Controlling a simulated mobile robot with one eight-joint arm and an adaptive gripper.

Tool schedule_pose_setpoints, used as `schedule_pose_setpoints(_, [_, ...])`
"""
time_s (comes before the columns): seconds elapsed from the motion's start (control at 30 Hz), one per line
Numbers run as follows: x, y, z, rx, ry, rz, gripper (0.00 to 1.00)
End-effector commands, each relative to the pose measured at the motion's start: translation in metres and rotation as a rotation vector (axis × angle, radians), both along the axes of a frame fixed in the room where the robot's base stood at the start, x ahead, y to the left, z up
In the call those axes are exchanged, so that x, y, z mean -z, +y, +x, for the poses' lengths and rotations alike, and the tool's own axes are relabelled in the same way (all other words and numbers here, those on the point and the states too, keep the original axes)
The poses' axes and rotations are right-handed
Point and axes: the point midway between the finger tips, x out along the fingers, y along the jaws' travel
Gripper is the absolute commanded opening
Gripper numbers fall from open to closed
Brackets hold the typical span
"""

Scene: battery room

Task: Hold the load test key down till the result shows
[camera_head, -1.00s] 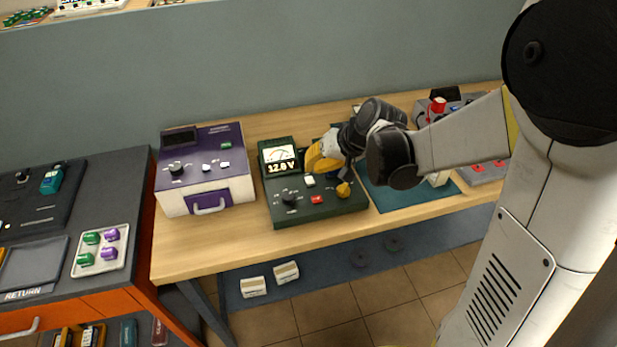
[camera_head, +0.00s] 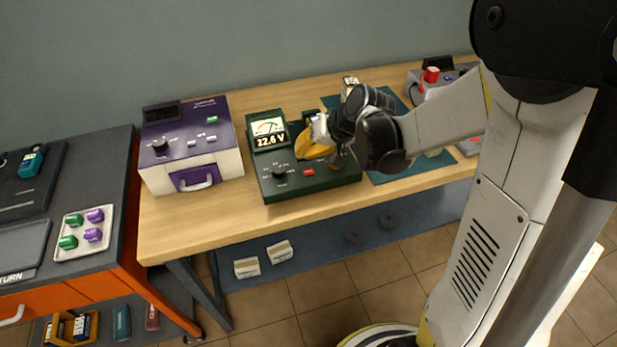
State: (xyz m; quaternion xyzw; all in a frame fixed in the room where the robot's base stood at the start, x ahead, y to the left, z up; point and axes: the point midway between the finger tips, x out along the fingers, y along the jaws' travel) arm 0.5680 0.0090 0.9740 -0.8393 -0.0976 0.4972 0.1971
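The dark green tester (camera_head: 318,185) lies on the wooden bench, with an analog meter (camera_head: 267,126) at its upper left. The small display (camera_head: 270,141) under the meter appears to read 22.6 V. A black knob (camera_head: 279,172) and a red key (camera_head: 308,172) show on its top face. The white key seen earlier is now hidden behind my gripper. I cannot read any key label. My gripper (camera_head: 318,152), with yellow fingers, is low over the middle of the tester. Whether it touches a key, and how wide its fingers are, cannot be told.
A purple and white unit (camera_head: 191,150) stands left of the tester. A teal mat (camera_head: 440,160) and a grey box with a red knob (camera_head: 431,75) are to the right. A dark cart with a tray (camera_head: 65,252) stands at left. The bench front edge is clear.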

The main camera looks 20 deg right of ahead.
Motion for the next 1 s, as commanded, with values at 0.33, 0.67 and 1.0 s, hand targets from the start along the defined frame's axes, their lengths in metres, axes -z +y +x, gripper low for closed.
schedule_pose_setpoints(0.33, [0.034, 0.0, 0.0, 0.0, 0.0, 0.0, 0.0])
schedule_pose_setpoints(0.67, [0.033, 0.0, 0.0, 0.0, 0.0, 0.0, 0.0])
schedule_pose_setpoints(1.0, [0.033, 0.0, 0.0, 0.0, 0.0, 0.0, 0.0])
